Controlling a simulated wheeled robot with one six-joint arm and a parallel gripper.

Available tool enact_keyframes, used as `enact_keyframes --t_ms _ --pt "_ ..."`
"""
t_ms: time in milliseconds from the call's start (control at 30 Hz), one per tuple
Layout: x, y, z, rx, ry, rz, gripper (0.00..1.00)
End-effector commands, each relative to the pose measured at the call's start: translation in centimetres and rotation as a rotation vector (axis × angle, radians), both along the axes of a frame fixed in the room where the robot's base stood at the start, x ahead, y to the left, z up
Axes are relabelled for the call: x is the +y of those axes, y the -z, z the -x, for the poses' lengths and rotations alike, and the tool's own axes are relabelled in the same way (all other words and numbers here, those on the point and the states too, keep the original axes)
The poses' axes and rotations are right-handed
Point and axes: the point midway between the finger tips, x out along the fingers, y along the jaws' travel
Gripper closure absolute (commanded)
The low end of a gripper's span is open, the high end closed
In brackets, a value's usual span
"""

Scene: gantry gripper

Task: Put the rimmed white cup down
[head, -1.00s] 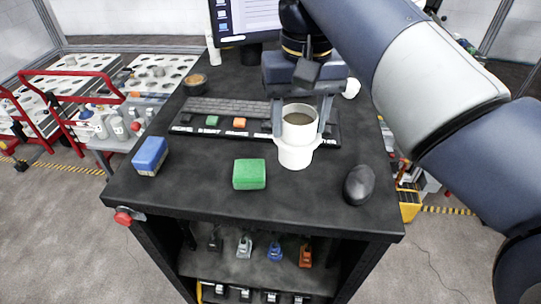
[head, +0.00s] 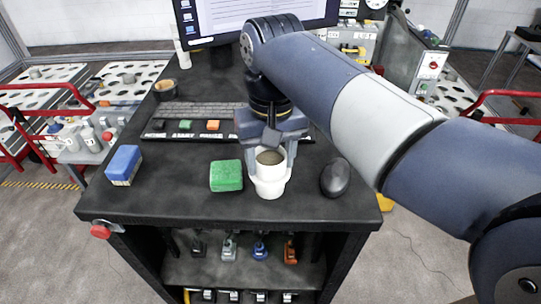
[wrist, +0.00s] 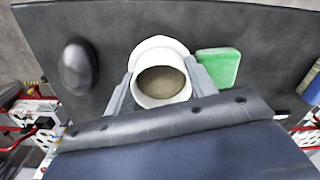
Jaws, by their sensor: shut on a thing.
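The rimmed white cup (head: 270,184) is upright between the fingers of my gripper (head: 271,164), above the front part of the dark table (head: 180,205). In the wrist view the cup (wrist: 160,50) shows its round mouth with a brownish inside, and my gripper (wrist: 161,88) has one finger on each side of it. The gripper is shut on the cup. The cup's bottom looks very near the table top; I cannot tell whether it touches.
A green block (head: 226,176) is close to the left of the cup, and a dark rounded object (head: 335,178) is to its right. A blue block (head: 123,165) lies farther left. A keyboard-like rack (head: 185,118) lies behind. The table's front edge is near.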

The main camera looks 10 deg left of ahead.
Motion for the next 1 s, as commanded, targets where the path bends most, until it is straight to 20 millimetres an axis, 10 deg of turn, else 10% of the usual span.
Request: enact_keyframes --t_ms 67,100,333,700,1000 --pt "0.0 0.3 0.0 0.000 0.000 0.000 0.71" --pt "0.0 0.2 0.0 0.000 0.000 0.000 0.44" --pt "0.0 0.2 0.0 0.000 0.000 0.000 0.26" --pt "0.0 -0.6 -0.1 -0.002 0.000 -0.001 0.25" --pt "0.0 -6.2 -0.1 -0.003 0.000 -0.003 0.25"
